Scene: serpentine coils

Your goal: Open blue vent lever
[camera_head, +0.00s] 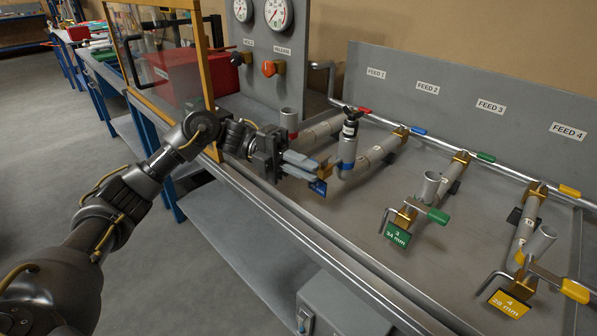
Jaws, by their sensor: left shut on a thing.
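My left gripper (314,168) reaches in from the left over the bench, its grey fingers closed at the brass vent valve (325,171) of the blue line. It is shut on the blue vent lever, which the fingers hide almost wholly. A blue tag (318,188) hangs just below the fingertips. My right gripper is not in view.
Green (438,215) and yellow (575,291) vent levers sit on the lines to the right. A blue feed lever (419,131) is on the back rail. A gauge panel (283,85) and a clear orange-framed screen (165,60) stand behind my arm.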

